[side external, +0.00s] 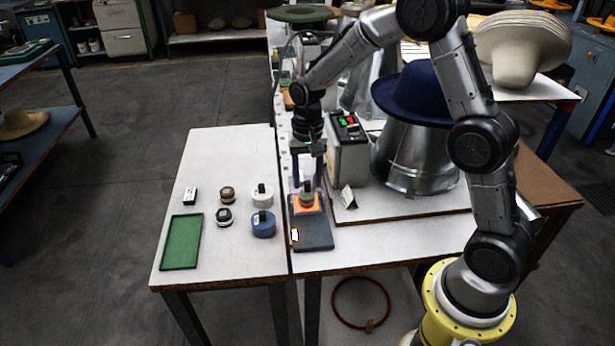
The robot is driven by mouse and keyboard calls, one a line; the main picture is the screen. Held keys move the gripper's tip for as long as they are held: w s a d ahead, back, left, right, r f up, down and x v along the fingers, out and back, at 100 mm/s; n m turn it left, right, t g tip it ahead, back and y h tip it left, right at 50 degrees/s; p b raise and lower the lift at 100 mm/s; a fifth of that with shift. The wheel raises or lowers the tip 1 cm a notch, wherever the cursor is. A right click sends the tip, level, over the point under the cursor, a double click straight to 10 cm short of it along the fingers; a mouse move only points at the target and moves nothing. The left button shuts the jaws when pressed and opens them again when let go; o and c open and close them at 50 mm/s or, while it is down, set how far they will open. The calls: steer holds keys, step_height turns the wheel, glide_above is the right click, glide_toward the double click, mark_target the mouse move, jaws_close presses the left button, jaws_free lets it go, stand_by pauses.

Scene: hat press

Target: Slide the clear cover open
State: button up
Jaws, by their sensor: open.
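A dark flat slab (315,238) lies at the left edge of the right-hand table. An orange square (299,209) with a small dark upright piece shows at its far half, and a small white mark (295,234) is at its left near side. The clear cover is hard to make out; I cannot tell its edges or how far it is open. My gripper (307,184) points down over the far end of the slab, fingers apart around the upright piece's position. I cannot tell whether it touches anything.
A green tray (181,242), a small black-and-white block (190,196) and several round, knob-topped pieces stand on the left table. Right of the slab are a control box (348,150), a folded card (348,197) and a metal form with a blue hat (415,93).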

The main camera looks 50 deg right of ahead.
jaws_close()
stand_by(1.4)
